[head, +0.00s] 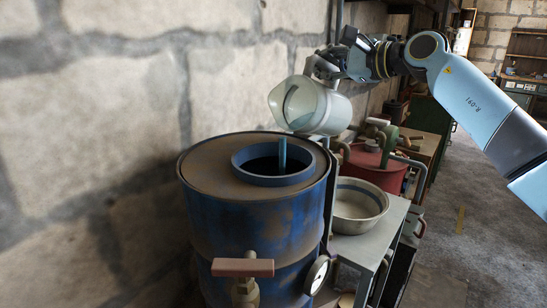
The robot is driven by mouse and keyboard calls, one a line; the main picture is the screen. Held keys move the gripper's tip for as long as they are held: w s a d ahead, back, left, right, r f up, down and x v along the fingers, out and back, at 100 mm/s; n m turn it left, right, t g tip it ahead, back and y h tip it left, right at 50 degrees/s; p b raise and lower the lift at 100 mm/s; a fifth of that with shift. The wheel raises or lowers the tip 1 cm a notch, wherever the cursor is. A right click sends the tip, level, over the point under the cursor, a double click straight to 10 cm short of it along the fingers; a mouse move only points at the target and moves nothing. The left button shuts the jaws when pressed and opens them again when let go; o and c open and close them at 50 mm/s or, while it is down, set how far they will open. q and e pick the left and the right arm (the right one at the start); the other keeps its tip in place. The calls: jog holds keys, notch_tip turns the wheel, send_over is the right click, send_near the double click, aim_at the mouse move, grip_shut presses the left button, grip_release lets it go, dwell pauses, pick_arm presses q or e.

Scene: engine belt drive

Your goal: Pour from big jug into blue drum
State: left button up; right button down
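The blue drum (255,225) stands in the middle of the head view, with a round raised opening (245,178) in its rusty lid. The big jug (322,108), pale and translucent, is tipped well over on its side above the drum's right edge, its mouth facing left. A narrow blue strip (282,156), which looks like falling liquid, stands upright within the opening below the jug's mouth. My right gripper (322,66) is at the jug's upper side and seems shut on its handle; the fingertips are partly hidden. My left gripper is out of view.
A brown-handled tap (243,268) and a gauge (317,275) stick out from the drum's front. A white basin (358,205) sits on a shelf to the right, with a red drum (376,168) behind. A block wall stands close at left; floor is open at right.

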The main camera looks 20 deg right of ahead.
jog(key=shift+w+a, duration=0.1)
jog(key=shift+a, duration=0.05)
jog(key=shift+s+a+r+n, duration=0.1)
jog(key=shift+s+a+n, duration=0.1)
jog(key=shift+a+n, duration=0.1)
jog(key=shift+a, duration=0.15)
